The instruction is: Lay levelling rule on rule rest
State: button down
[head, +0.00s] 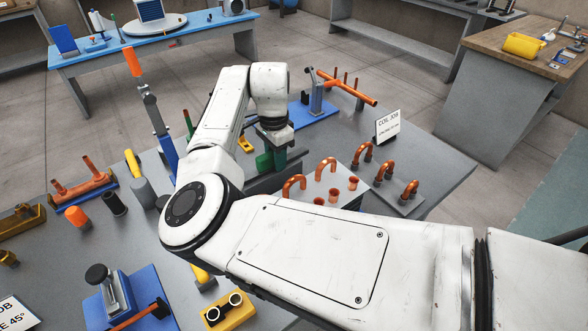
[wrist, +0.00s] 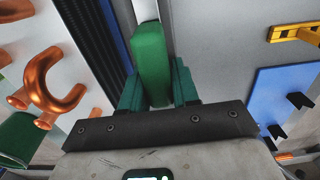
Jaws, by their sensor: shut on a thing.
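My gripper (wrist: 155,85) points down over the grey table, and its teal fingers are shut on a green block (wrist: 152,62), which I take to be the grip of the levelling rule. In the head view my gripper (head: 268,158) is beyond my arm, and the green grip shows only partly. A long dark grey bar (head: 270,183) lies under it; in the wrist view a dark bar with a blue stripe (wrist: 94,40) runs beside the grip. I cannot tell whether the bar is joined to the grip or is the rule rest. The contact below is hidden.
Copper bends (head: 327,168) stand on a light block close to the gripper, with more beside a "COIL JOB" sign (head: 387,126). A yellow bracket (wrist: 295,34) and blue plate (wrist: 285,98) lie on the other side. My arm hides much of the near table.

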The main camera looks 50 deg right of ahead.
jog(key=c, duration=0.8)
grip_release()
jog(key=shift+o, duration=0.2)
jog(key=shift+r, duration=0.15)
jog(key=shift+r+p, duration=2.75)
jog(key=shift+r, duration=0.15)
